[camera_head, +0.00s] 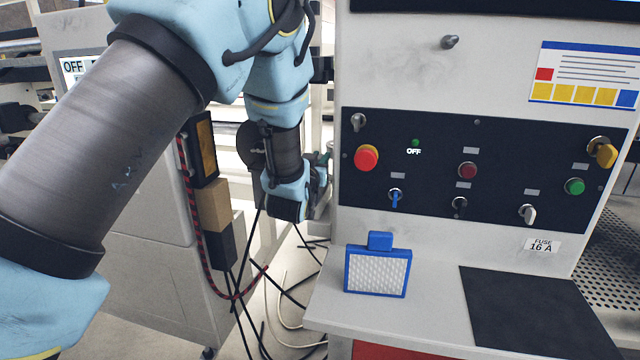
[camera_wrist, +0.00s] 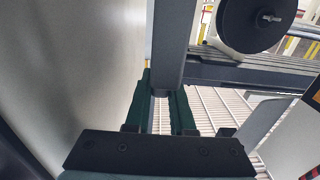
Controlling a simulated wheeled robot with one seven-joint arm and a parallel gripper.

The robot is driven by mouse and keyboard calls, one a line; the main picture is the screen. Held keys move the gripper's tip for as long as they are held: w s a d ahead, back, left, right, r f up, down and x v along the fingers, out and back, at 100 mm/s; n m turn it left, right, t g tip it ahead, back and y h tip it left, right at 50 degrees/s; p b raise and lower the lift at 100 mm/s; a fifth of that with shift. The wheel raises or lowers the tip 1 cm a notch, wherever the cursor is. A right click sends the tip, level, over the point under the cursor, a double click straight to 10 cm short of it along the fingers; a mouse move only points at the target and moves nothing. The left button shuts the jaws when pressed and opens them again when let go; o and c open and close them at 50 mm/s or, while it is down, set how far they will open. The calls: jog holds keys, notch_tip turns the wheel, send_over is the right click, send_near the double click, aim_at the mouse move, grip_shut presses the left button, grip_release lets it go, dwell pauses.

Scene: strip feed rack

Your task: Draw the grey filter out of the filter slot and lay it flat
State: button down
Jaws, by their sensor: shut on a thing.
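My gripper (camera_head: 321,165) is low at the left side of the control cabinet, its teal fingers partly hidden behind my wrist. The filter slot cannot be made out. A different filter, with a blue frame and pale mesh (camera_head: 377,272), stands upright on the cabinet's shelf (camera_head: 440,315), apart from my gripper.
A dark mat (camera_head: 530,310) lies bare on the shelf's right part. The cabinet's dark panel (camera_head: 470,170) carries knobs and buttons. A dark post (camera_wrist: 173,40) and a cross rail (camera_wrist: 245,72) are close by my fingers. Cables hang below at the left.

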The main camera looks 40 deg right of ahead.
jog(key=shift+r, duration=0.1)
notch_tip(320, 180, up, 6)
jog(key=shift+r+b, duration=0.2)
jog(key=shift+b, duration=0.95)
jog(key=r+b+v, duration=0.3)
jog(key=v, duration=1.5)
jog(key=shift+r, duration=0.2)
jog(key=shift+r+p, duration=0.65)
jog(key=shift+r, duration=0.85)
